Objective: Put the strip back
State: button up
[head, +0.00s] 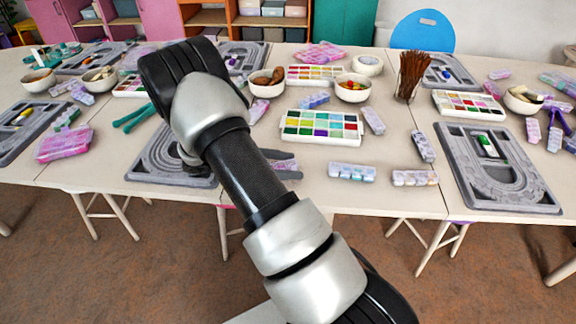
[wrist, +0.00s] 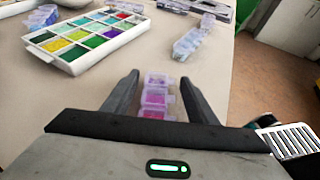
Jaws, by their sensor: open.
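A clear bead strip (wrist: 155,95) with pink and magenta compartments lies between my fingers in the wrist view. Its near end is hidden behind the gripper body. My gripper (wrist: 153,92) is open, with one finger on each side of the strip and gaps visible. In the head view my gripper (head: 282,161) is low over the table near the front edge, partly hidden behind my arm. Another pale strip (head: 351,172) lies to its right, and it also shows ahead in the wrist view (wrist: 190,42). A further strip (head: 414,178) lies beyond. I cannot tell which strip the task means.
A white paint palette (head: 321,127) lies behind and right of my gripper. Grey bead boards stand at right (head: 497,168) and left (head: 165,160). A brush holder (head: 408,80) and bowls (head: 353,88) are farther back. The table's front edge is close, with floor beyond.

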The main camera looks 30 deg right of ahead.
jog(key=p+v, duration=0.2)
jog(key=v, duration=0.9)
jog(key=shift+a+r, duration=0.2)
jog(key=shift+r, duration=0.05)
jog(key=s+a+r+m+t+y, duration=0.1)
jog(key=s+r+m+y, duration=0.35)
jog(key=r, duration=0.35)
jog(key=s+r+m+t+y, duration=0.1)
jog(key=s+r+m+y, duration=0.3)
jog(key=s+r, duration=0.3)
jog(key=s+a+r+m+t+y, duration=0.5)
jog(key=s+r+m+t, duration=0.1)
jog(key=s, duration=0.5)
notch_tip(320, 180, up, 2)
jog(key=shift+s+a+r+m, duration=0.15)
jog(key=shift+s+a+m, duration=0.25)
jog(key=shift+m, duration=0.15)
notch_tip(320, 180, up, 20)
jog(key=p, duration=2)
jog(key=shift+r, duration=0.25)
